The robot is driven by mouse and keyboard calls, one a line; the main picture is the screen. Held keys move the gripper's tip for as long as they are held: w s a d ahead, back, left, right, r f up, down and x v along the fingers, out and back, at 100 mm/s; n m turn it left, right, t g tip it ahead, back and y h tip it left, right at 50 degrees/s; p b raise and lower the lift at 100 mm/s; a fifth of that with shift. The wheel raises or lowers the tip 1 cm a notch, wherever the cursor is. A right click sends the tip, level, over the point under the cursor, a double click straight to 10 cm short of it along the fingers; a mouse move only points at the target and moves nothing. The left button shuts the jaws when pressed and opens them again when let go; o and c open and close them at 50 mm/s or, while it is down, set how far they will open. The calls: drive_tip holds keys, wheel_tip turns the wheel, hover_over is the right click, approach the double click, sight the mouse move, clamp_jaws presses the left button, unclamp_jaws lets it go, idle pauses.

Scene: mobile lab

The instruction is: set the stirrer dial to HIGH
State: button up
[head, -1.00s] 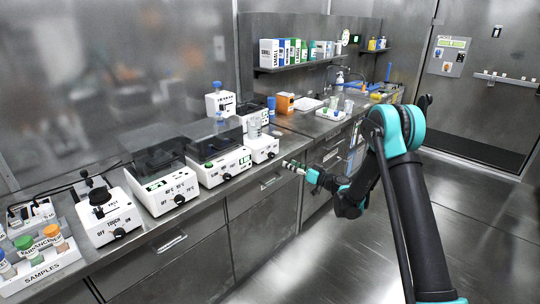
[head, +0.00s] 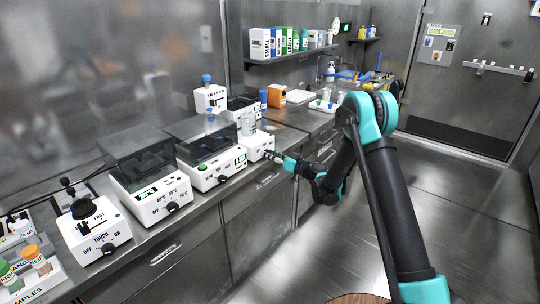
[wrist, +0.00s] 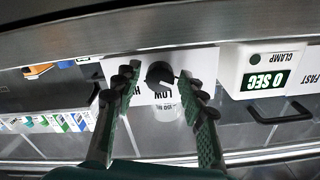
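The stirrer (head: 257,148) is a white box on the bench with a clear vessel (head: 247,123) on top. Its black round dial (wrist: 160,73) shows in the wrist view, on a white front panel that appears upside down. The word LOW (wrist: 164,98) is printed beside the dial, and a partly hidden label starting with H lies by the left finger. My gripper (wrist: 158,84) is open, one finger on each side of the dial, with small gaps visible. In the head view my gripper (head: 273,156) is at the stirrer's front. I cannot tell where the dial points.
A white device reading 0 SEC (wrist: 264,80) stands beside the stirrer. In the head view, a dark-lidded device (head: 217,176), another lidded device (head: 165,205) and a TOUCH/FAST device (head: 95,242) line the bench to the left. The floor to the right is clear.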

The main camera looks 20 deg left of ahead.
clamp_jaws()
drive_tip(key=shift+m, duration=3.6)
drive_tip(key=shift+o, duration=1.5)
unclamp_jaws()
